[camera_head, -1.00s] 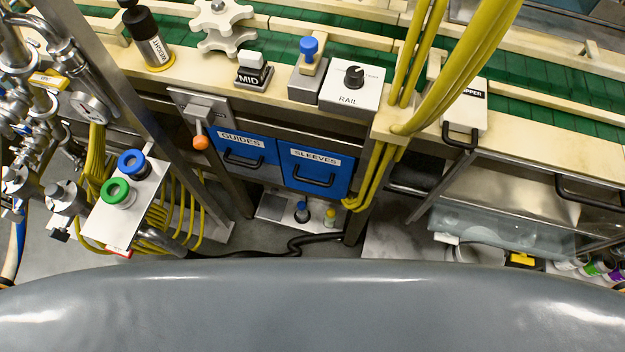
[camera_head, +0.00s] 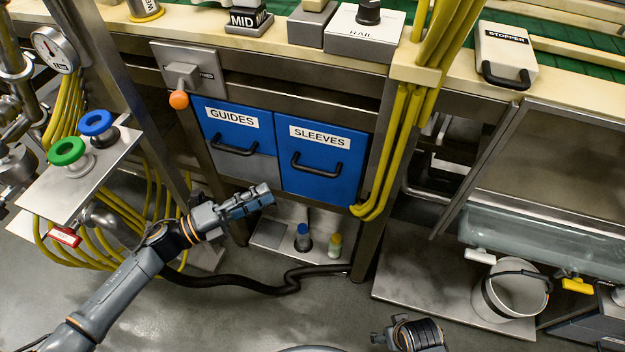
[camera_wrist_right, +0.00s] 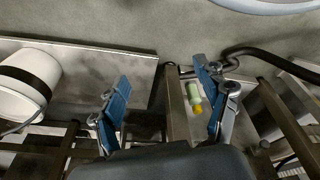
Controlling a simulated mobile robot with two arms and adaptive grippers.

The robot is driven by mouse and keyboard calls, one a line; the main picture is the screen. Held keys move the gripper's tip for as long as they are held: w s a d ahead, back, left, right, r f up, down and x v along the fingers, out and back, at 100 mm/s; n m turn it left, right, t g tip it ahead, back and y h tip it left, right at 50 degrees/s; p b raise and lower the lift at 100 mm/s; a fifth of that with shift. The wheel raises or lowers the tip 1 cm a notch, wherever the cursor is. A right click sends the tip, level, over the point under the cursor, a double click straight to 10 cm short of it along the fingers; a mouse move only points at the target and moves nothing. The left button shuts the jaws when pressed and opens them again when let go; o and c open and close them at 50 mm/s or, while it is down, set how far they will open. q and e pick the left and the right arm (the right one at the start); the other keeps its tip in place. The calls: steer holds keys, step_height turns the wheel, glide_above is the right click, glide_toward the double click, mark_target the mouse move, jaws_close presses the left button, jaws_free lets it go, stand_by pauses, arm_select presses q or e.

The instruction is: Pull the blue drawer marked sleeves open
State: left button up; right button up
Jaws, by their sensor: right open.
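The blue drawer marked SLEEVES (camera_head: 320,180) is under the machine table, right of the blue GUIDES drawer (camera_head: 222,118). Its front looks closed, about level with its neighbour, and its black bar handle (camera_head: 316,166) is unobstructed. My left gripper (camera_head: 262,195) is below the GUIDES drawer, left of and lower than the SLEEVES handle, apart from it. Its fingers appear edge-on, so their gap is unclear. My right arm shows only partly at the bottom of the head view. In the right wrist view, my right gripper (camera_wrist_right: 162,72) is open and empty; no drawer is clear there.
Yellow hoses (camera_head: 390,150) run down just right of the SLEEVES drawer. An orange-tipped lever (camera_head: 179,99) sticks out at upper left. Small bottles (camera_head: 303,238) stand on a low shelf below. A white bucket (camera_head: 510,292) is at right. A black hose (camera_head: 250,287) lies on the floor.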

mark_target(313, 169)
arm_select(q)
steer(key=x, duration=1.3)
steer(key=shift+w, duration=0.1)
jaws_close()
